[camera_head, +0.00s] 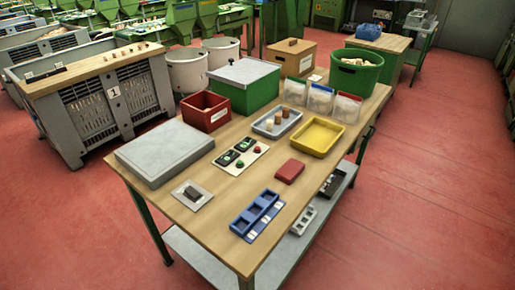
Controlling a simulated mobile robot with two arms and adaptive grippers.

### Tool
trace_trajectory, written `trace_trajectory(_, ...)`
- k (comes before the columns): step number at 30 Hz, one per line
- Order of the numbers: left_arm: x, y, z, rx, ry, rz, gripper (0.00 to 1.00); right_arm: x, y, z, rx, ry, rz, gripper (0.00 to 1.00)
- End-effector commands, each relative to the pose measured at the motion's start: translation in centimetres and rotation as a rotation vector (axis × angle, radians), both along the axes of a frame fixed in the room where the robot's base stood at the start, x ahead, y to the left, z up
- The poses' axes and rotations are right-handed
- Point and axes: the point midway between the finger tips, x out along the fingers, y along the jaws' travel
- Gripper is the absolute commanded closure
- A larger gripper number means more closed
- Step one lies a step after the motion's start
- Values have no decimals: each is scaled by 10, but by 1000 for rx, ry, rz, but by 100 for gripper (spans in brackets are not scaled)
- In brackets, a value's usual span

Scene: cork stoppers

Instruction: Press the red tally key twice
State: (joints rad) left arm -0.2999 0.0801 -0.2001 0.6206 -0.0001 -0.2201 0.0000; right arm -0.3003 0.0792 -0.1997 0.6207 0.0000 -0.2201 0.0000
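A white panel (233,169) lies near the middle of the wooden table. It carries two dark counter displays side by side, and a small round key to the right of each. The red key (257,149) is beside the farther display (244,144). The green key (241,163) is beside the nearer display (227,157). The digits are too small to read. Nothing touches or covers the red key. Neither of my grippers is in view.
Around the panel on the table (215,225) are a grey slab (165,150), a red open box (205,111), a grey tray with corks (268,127), a yellow tray (318,138), a flat red block (290,171) and a blue compartment holder (257,213). Taller containers stand behind.

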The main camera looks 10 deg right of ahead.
Motion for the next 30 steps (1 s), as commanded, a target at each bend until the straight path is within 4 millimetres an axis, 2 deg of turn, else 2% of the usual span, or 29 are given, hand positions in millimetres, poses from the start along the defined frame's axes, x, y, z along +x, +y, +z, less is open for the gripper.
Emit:
trace_trajectory(2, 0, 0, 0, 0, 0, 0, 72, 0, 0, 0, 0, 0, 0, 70)
trace_trajectory(16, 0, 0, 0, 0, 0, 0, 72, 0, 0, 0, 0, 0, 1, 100)
trace_trajectory(30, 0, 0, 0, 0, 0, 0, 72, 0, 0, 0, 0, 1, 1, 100)
